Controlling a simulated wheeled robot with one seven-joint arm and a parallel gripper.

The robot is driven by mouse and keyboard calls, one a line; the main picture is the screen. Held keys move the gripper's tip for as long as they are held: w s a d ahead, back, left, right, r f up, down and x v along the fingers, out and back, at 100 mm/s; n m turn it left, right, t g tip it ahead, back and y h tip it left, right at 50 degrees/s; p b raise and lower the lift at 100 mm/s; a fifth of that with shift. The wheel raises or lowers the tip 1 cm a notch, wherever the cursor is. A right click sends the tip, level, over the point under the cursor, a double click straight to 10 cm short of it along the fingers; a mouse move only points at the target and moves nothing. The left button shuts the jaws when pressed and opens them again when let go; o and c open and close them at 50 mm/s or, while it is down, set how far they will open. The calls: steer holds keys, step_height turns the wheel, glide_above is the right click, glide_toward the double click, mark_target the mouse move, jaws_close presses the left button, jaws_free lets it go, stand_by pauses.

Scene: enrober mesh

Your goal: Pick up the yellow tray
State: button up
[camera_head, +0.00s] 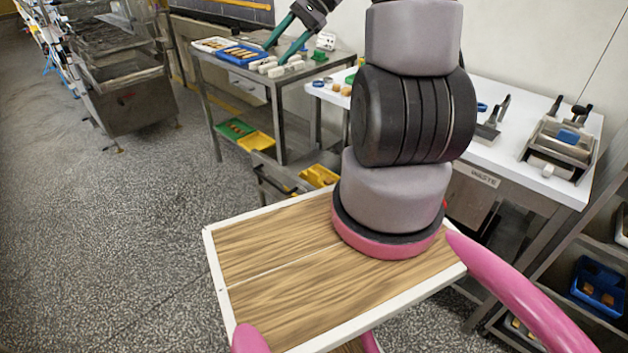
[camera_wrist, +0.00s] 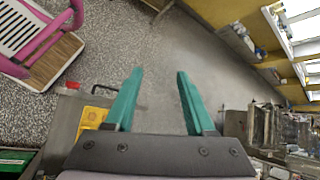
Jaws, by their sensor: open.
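Two yellow trays show in the head view. One yellow tray (camera_head: 257,141) lies on the lower shelf of the steel table, beside a green tray (camera_head: 234,129). Another yellow tray (camera_head: 320,175) sits lower right on a grey cart, partly hidden by my arm. A yellow tray (camera_wrist: 92,119) shows in the wrist view, left of my fingers; I cannot tell which one it is. My gripper (camera_head: 276,55) has teal fingers and appears above the steel table in the head view. In the wrist view my gripper (camera_wrist: 160,72) is open and empty, with floor beyond the fingertips.
The steel table (camera_head: 300,76) carries a blue tray (camera_head: 242,53) and several pale blocks. A white table (camera_head: 512,158) with tools stands right of it. A blue bin (camera_head: 598,283) is on the right rack. The floor (camera_head: 110,230) at left is open.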

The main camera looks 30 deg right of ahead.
steer(key=w+d+f+m+t+y, duration=0.1)
steer(key=w+d+f+m+y, duration=0.15)
steer(key=f, duration=0.45)
steer(key=w+d+f+m+t+y, duration=0.2)
steer(key=w+d+f+m, duration=0.15)
steer(key=f, duration=0.25)
steer(key=m+t+h, duration=0.8)
steer(key=m+t, duration=0.5)
steer(key=m, duration=0.3)
glide_toward(314, 178)
steer(key=shift+w+d+f, duration=0.4)
steer(key=shift+d+f, duration=0.05)
steer(key=shift+f, duration=0.05)
steer(key=shift+w+a+f, duration=0.1)
steer(key=shift+f, duration=0.05)
steer(key=x, duration=1)
steer(key=shift+w+a, duration=0.1)
steer(key=shift+a, duration=0.05)
jaws_close()
